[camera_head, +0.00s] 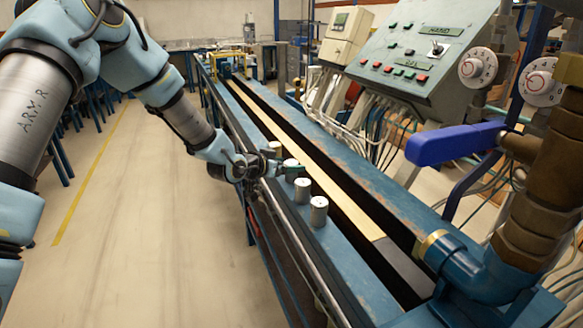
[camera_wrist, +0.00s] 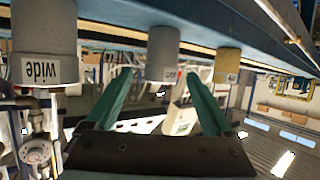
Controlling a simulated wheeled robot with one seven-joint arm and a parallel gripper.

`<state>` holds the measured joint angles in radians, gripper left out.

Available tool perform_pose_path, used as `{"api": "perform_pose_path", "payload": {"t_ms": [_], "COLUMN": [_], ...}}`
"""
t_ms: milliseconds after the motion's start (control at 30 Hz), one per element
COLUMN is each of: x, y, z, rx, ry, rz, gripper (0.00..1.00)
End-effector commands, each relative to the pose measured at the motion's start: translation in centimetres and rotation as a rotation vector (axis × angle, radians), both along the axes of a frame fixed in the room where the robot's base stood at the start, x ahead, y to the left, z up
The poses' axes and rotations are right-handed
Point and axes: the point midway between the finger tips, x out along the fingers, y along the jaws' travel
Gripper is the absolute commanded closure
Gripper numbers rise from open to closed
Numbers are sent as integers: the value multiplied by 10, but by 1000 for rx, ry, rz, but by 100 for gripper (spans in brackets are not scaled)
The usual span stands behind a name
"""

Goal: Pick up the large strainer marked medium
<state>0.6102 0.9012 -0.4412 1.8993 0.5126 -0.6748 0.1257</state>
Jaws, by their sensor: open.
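Several short metal cylinders stand in a row on the blue bench rail, including a nearest one (camera_head: 318,211) and one behind it (camera_head: 302,190). In the wrist view, which is upside down, a cylinder labelled "wide" (camera_wrist: 44,45) is at left. A middle one (camera_wrist: 163,50) and a yellowish one (camera_wrist: 227,65) have labels too small to read surely, so I cannot tell which is the strainer marked medium. My gripper (camera_wrist: 160,76) is open and empty, its green fingers pointing toward the row, with the middle cylinder appearing between the tips. In the head view my gripper (camera_head: 283,166) is beside the row.
A blue rail (camera_head: 350,245) runs along the bench, with a yellowish strip beside it. A control panel (camera_head: 425,55) with buttons and dials stands at right. A blue valve handle (camera_head: 455,145) and brass piping are in the right foreground. The floor at left is clear.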

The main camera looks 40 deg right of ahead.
Motion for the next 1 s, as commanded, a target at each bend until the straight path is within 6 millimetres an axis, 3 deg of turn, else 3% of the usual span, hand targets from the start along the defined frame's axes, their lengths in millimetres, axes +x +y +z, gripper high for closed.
{"api": "perform_pose_path", "payload": {"t_ms": [200,467,1000], "x": [4,4,4], "y": [-20,-22,-22], "z": [-7,-10,-9], "rx": [0,0,0], "ry": [1,0,0], "rz": [0,1,1], "gripper": [14,14,73]}}
